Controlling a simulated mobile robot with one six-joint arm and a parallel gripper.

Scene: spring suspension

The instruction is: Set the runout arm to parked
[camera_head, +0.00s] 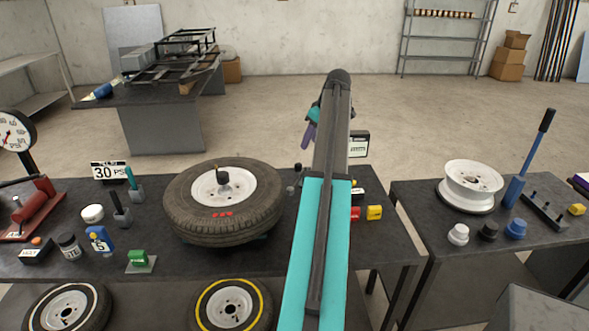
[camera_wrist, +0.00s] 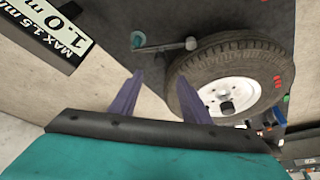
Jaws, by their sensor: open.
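A short grey arm (camera_wrist: 165,46) with a teal round end and a darker post-like end lies beside the tyre (camera_wrist: 240,80) in the wrist view; it looks like the runout arm. In the head view my own arm hides most of that spot. The tyre (camera_head: 222,232) with its white wheel lies flat on the bench there. My gripper (camera_wrist: 158,82) is open and empty, its purple fingers apart and short of the grey arm in the picture. In the head view one purple finger (camera_head: 309,135) shows beyond the bench's far edge.
A sign reading "MAX 1.5" (camera_wrist: 45,25) stands close at the wrist view's upper left; a display (camera_head: 358,145) shows right of my arm. Yellow (camera_head: 374,213) and red blocks sit right of my arm. A 30 PSI sign (camera_head: 108,171) and small tools crowd the bench's left.

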